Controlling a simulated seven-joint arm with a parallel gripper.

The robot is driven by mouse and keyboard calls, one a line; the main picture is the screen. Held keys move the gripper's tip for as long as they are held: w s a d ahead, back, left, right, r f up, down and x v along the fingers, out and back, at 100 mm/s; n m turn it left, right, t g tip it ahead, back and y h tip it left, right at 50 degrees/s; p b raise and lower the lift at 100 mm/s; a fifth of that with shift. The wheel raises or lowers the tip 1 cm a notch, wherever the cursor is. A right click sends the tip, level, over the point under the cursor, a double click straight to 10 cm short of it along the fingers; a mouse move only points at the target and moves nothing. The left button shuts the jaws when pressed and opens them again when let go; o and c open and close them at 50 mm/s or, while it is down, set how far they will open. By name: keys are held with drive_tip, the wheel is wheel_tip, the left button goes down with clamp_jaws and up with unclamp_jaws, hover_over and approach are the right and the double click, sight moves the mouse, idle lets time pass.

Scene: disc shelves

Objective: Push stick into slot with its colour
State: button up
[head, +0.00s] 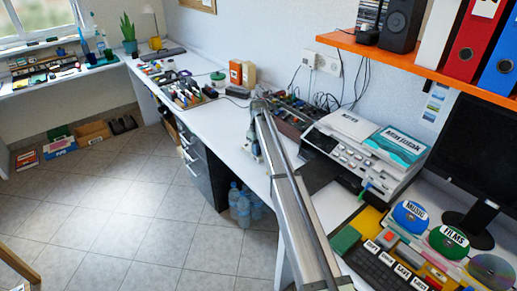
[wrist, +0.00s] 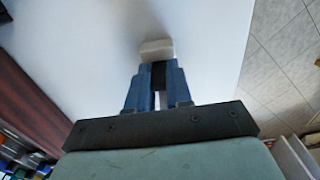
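My gripper (wrist: 157,82) points down over the white desk, with its two blue fingers close together. Between them is a dark piece with a pale, off-white block (wrist: 157,48) at its far end; it looks like a held stick, but its full shape is hidden. In the head view my gripper (head: 256,148) is near the desk's front edge, mostly hidden by my arm. A white machine (head: 352,150) stands to its right, with a teal-labelled panel (head: 397,147) on top and a small teal piece (head: 364,188) at its front. I cannot make out colour-marked slots clearly.
A box of dark gear with knobs and cables (head: 283,112) stands behind my gripper. Coloured blocks, labelled keys and round discs (head: 410,215) crowd the near right, beside a monitor (head: 470,160). An orange shelf (head: 390,57) hangs above. The desk to the left is partly clear.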

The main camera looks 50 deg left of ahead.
drive_tip(key=o, duration=0.5)
drive_tip(key=shift+c, duration=0.2)
wheel_tip(320, 180, up, 14)
idle(0.4)
idle(0.5)
